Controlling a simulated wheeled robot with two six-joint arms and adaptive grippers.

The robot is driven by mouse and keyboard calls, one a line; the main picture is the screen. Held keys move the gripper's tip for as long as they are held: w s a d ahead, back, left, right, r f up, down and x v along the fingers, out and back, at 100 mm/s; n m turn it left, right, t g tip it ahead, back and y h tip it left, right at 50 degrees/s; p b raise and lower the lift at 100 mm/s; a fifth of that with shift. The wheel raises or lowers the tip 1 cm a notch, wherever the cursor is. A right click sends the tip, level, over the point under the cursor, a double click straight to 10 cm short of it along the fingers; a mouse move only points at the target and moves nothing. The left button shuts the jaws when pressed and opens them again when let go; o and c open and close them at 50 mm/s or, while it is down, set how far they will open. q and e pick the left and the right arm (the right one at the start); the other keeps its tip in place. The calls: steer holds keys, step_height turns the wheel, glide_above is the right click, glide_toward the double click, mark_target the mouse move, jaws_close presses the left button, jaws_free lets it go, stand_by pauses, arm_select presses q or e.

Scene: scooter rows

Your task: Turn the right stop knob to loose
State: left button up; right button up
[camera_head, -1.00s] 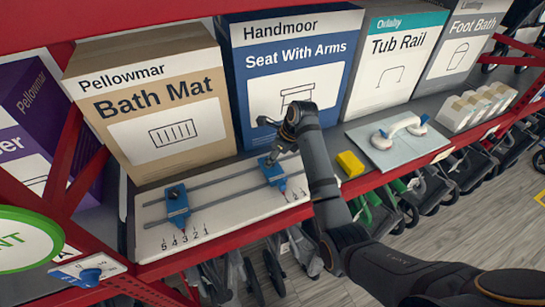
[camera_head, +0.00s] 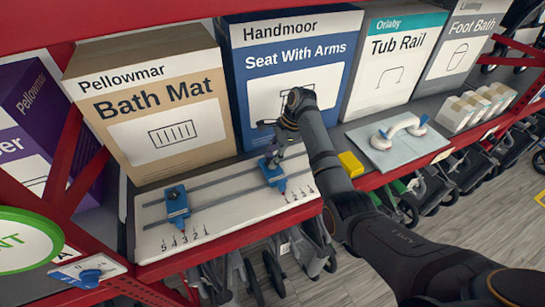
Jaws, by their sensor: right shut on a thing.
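The white board (camera_head: 225,222) lies on the shelf with two dark rails and printed scale marks. The right stop (camera_head: 275,178) is a blue block on the rails, near the board's right end. My right gripper (camera_head: 272,158) is shut on the knob on top of the right stop; the fingers hide most of the knob, so I cannot tell its setting. The left stop (camera_head: 177,208) is a similar blue block with a dark knob (camera_head: 173,193) on top, above the numbered marks. My left gripper is not in view.
Boxes stand close behind the board: Bath Mat (camera_head: 165,130), Seat With Arms (camera_head: 290,85) and Tub Rail (camera_head: 385,60). The red shelf edge (camera_head: 230,242) runs in front.

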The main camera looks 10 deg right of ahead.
steer(key=n+g, duration=0.1)
steer(key=n, duration=0.2)
steer(key=shift+w+n, duration=0.15)
steer(key=shift+n, duration=0.15)
steer(key=shift+f+n+g+h+b, duration=0.1)
steer(key=shift+n+g+h+b, duration=0.45)
steer(key=shift+n, duration=0.45)
steer(key=n+b, duration=0.3)
steer(key=shift+w+a+f+g+h, duration=0.15)
steer(key=shift+g+h, duration=0.1)
steer(key=shift+g, duration=0.1)
steer(key=shift+r+n+h+b, duration=0.3)
steer(key=shift+n+b, duration=0.7)
steer(key=shift+b, duration=0.6)
steer(key=o, duration=1.2)
steer(key=shift+g, duration=0.3)
